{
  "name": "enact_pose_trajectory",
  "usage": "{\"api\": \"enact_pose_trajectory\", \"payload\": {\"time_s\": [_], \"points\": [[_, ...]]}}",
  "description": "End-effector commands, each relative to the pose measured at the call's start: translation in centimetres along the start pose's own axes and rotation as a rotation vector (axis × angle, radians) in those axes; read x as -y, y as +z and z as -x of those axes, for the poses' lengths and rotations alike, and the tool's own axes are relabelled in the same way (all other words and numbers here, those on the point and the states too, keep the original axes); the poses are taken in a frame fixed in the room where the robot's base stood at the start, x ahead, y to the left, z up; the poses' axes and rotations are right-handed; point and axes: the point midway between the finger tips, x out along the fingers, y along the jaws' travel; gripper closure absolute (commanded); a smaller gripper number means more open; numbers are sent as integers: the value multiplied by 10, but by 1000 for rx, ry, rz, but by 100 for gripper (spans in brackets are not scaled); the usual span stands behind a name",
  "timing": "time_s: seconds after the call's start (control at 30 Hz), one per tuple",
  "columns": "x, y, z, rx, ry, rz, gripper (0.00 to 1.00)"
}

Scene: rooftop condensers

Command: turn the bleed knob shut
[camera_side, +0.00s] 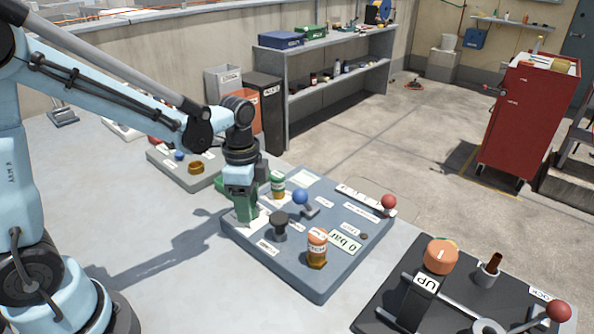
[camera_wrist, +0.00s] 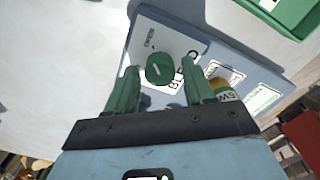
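The bleed knob (camera_wrist: 160,68) is a round green knob with a white pointer line, on the grey-blue panel in the wrist view. A partly hidden label reading "BLE…" (camera_wrist: 186,72) lies beside it, and a small label (camera_wrist: 150,38) lies above it. My gripper (camera_wrist: 161,76) is open, with one green finger on each side of the knob and a visible gap on both sides. In the side view my gripper (camera_side: 246,216) points down at the left part of the panel (camera_side: 296,276) and hides the knob.
The panel also holds a black knob (camera_side: 281,221), a blue-ball lever (camera_side: 301,197), an orange-capped valve (camera_side: 317,246), a green-capped valve (camera_side: 278,184) and a red ball (camera_side: 389,202). A dark panel with an orange knob (camera_side: 440,256) stands to the right. The bench at front left is clear.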

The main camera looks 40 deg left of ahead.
Motion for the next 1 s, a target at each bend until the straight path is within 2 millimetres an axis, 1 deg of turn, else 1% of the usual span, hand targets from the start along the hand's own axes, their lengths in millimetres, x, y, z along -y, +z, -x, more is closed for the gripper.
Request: {"api": "enact_pose_trajectory", "payload": {"time_s": [0.03, 0.2, 0.3, 0.5, 0.67, 0.87, 1.0], "points": [[0, 0, 0, 0, 0, 0, 56], [0, 0, 0, 0, 0, 0, 82], [0, 0, 0, 0, 0, 0, 95], [0, 0, 0, 0, 0, 14, 95], [0, 0, 0, 1, 1, 68, 95], [0, 0, 0, 3, 1, 202, 95], [0, 0, 0, 3, 0, 328, 95]]}}
